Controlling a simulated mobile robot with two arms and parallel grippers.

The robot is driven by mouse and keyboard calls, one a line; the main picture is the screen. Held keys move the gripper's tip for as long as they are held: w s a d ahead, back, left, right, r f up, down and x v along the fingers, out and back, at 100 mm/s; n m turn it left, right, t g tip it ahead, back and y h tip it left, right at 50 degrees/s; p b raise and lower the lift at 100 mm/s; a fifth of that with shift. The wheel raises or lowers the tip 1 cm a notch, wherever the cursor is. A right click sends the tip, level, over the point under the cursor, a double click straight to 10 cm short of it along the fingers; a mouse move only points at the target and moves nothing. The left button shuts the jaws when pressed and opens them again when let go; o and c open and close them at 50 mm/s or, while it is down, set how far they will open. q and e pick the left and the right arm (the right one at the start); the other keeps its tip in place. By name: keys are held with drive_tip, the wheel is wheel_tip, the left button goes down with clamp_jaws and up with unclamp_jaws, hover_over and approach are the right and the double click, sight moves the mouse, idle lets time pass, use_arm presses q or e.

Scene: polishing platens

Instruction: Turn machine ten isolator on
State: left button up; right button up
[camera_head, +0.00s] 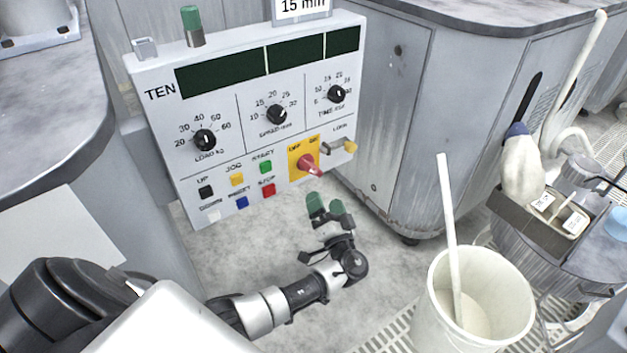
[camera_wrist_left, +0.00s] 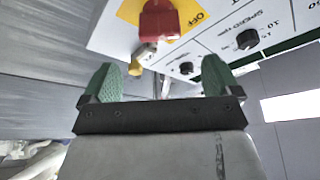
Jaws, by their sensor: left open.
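The panel marked TEN (camera_head: 160,125) carries a red isolator knob (camera_head: 308,165) on a yellow plate (camera_head: 294,168) at its lower right. The labels OFF and ON stand above the knob; I cannot tell clearly which one it points to. My left gripper (camera_head: 328,206), with green finger pads, is open and empty, below the knob and apart from it. In the left wrist view the red knob (camera_wrist_left: 158,20) shows beyond the open fingers (camera_wrist_left: 161,80), at the top near the middle, with OFF readable beside it. My right gripper is not in view.
A yellow-tipped lever (camera_head: 349,146) sticks out just right of the isolator. Coloured push buttons (camera_head: 237,180) lie to its left, with black dials above. A white bucket (camera_head: 472,300) with a stick stands at lower right. A grey cabinet (camera_head: 395,110) stands right of the panel.

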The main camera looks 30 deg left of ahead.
sight(313, 171)
use_arm(q)
drive_tip(key=x, duration=1)
drive_tip(key=shift+a, duration=0.1)
drive_tip(key=c, duration=0.9)
drive_tip(key=shift+c, duration=0.2)
